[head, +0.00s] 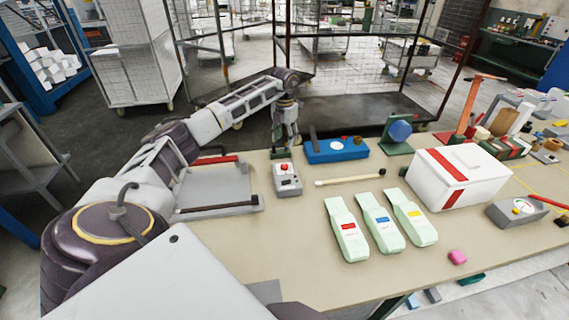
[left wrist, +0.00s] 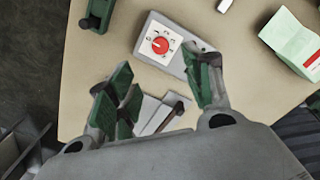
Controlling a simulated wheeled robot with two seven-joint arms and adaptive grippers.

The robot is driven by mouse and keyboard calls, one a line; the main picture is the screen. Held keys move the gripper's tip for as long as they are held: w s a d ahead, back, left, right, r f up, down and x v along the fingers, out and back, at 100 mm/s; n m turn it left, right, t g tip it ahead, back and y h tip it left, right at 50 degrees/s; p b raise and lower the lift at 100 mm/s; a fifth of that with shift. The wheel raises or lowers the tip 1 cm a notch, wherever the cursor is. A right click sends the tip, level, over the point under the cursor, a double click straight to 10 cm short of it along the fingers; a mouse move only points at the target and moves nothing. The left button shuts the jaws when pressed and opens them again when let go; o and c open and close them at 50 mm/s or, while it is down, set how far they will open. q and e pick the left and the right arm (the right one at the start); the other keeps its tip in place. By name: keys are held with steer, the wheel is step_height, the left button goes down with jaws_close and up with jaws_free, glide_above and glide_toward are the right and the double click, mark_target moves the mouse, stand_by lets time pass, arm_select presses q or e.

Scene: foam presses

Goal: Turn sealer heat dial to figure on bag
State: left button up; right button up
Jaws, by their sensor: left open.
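A grey control box (head: 288,186) with a red dial (head: 284,169) stands at the table's far edge, right of the flat grey sealer (head: 222,192). In the left wrist view the red dial (left wrist: 160,45) sits on a white plate with small marks around it, too small to read. My left gripper (head: 288,145) hangs just behind and above the box, pointing down. In the wrist view its green-padded fingers (left wrist: 160,88) are apart and empty, with the dial beyond them. Three pale green bags have red (head: 348,227), blue (head: 383,221) and yellow (head: 415,214) labels; their print is unreadable. My right gripper is out of view.
A blue block (head: 335,152) stands right of the control box, and a pale stick (head: 350,180) lies before it. A green stand with a blue ball (head: 399,131), a white box with red stripes (head: 455,178) and a gauge (head: 522,208) fill the right.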

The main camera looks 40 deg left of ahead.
mark_target(284, 165)
arm_select(q)
step_height(284, 165, down, 12)
steer(key=shift+r+p, duration=0.1)
steer(key=shift+p, duration=1.1)
steer(key=shift+f, duration=0.55)
steer(key=c, duration=1.1)
steer(key=shift+o, duration=0.2)
